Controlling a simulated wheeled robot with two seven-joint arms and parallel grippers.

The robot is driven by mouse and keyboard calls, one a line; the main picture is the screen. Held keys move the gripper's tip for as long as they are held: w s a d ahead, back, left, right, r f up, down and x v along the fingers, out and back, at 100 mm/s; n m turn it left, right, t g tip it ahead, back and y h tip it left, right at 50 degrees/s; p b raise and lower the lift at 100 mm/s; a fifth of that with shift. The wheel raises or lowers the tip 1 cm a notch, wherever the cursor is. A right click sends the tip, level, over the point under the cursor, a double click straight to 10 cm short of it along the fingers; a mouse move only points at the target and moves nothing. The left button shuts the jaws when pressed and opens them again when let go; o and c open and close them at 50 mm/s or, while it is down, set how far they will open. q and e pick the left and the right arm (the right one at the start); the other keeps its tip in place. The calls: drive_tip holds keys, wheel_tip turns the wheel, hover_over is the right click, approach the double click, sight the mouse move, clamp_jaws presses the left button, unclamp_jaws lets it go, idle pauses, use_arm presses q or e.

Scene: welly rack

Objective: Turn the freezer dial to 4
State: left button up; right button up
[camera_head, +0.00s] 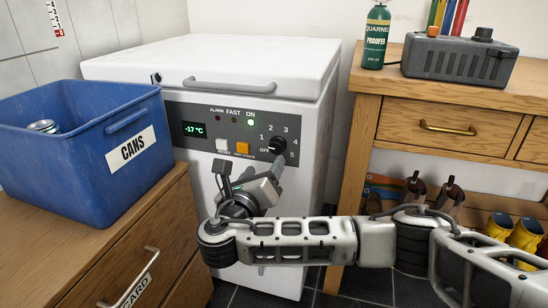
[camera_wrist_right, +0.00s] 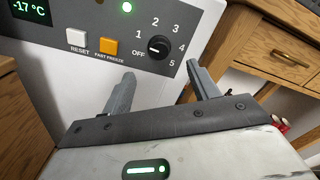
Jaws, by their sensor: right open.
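The freezer dial (camera_head: 277,144) is a small black round knob on the dark control panel of the white chest freezer (camera_head: 325,140). In the right wrist view the dial (camera_wrist_right: 158,46) has numbers 1 to 5 and OFF around it. Its white mark points left, towards OFF. My right gripper (camera_head: 249,168) is in front of the panel, just below the dial. In the wrist view its two fingers (camera_wrist_right: 160,80) are spread apart with nothing between them, and the dial shows beyond the gap, apart from both fingertips. My left gripper is not in view.
The panel has a display (camera_head: 194,129) reading -17 °C, a white reset button (camera_head: 222,145) and an orange fast freeze button (camera_head: 242,148). A blue CANS bin (camera_head: 80,150) stands on a wooden cabinet at left. A wooden bench (camera_head: 345,150) stands at right.

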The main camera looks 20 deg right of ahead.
sight(275, 149)
drive_tip(key=b+x, duration=0.2)
drive_tip(key=x, duration=0.5)
drive_tip(key=shift+w+d+f, duration=0.1)
drive_tip(key=shift+w+d, duration=0.1)
drive_tip(key=shift+w, duration=0.1)
drive_tip(key=shift+w+d+b, duration=0.3)
drive_tip(key=shift+w, duration=0.1)
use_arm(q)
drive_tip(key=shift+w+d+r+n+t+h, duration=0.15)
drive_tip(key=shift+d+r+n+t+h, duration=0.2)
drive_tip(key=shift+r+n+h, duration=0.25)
use_arm(e)
drive_tip(key=c, duration=1)
